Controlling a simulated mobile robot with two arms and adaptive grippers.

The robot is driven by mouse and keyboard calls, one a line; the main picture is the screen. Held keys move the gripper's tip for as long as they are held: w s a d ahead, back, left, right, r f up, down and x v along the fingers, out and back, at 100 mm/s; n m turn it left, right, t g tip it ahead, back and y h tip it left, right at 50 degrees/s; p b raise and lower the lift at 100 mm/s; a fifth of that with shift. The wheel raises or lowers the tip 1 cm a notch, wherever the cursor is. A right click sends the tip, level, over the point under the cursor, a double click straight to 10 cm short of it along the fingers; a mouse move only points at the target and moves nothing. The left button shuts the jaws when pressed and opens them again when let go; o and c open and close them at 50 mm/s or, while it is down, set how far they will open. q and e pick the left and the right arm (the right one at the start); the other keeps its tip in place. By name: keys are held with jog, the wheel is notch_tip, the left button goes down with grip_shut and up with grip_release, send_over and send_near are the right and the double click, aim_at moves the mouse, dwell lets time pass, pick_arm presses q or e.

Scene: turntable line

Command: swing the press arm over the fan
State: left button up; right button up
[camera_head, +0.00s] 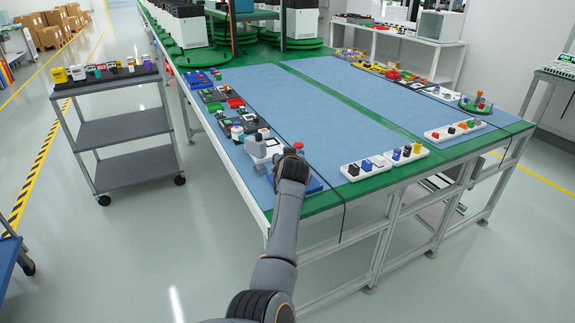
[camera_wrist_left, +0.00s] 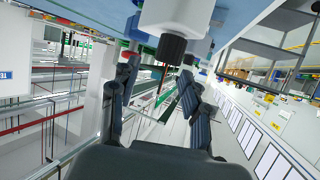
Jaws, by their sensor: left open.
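A white press-like machine (camera_head: 258,147) stands on the near left part of the blue table mat. In the left wrist view a white arm (camera_wrist_left: 178,14) with a dark ribbed knob (camera_wrist_left: 172,49) hangs close to my left gripper (camera_wrist_left: 158,80). The gripper's two dark fingers are apart, with nothing held between them; the knob shows near the gap between their tips. In the head view my left gripper (camera_head: 291,155) is beside the machine, on its right, and hides part of it. I cannot make out the fan. My right gripper is not in view.
A row of small coloured parts (camera_head: 237,103) runs along the mat's left edge. A grey cart (camera_head: 118,128) stands to the left. The mat's middle (camera_head: 310,110) is clear.

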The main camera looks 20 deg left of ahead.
pick_arm(q)
notch_tip(320, 180, up, 8)
jog(key=shift+f, duration=0.25)
dwell(0.4)
